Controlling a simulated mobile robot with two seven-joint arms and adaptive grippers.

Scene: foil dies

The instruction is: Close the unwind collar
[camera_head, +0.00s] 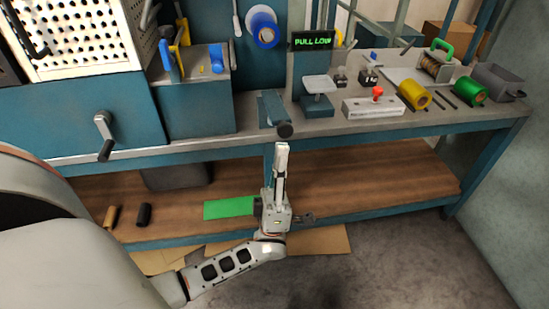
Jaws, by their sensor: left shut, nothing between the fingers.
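My left gripper (282,148) is shut and empty. It points up, in front of the bench's front edge. Just above its fingertips, a dark round end piece (285,130) sticks out from a teal bracket (268,108) at the bench edge; this may be the unwind collar, but I cannot tell for sure, nor whether it is open or closed. A small gap seems to lie between the fingertips and the round piece. My right gripper is not in view.
A display (311,40) reads "PULL LOW". A crank handle (104,136) sticks out at left. A yellow roll (414,94), a green roll (470,90) and a grey bin (499,80) stand on the bench at right. A green sheet (229,208) lies on the lower shelf.

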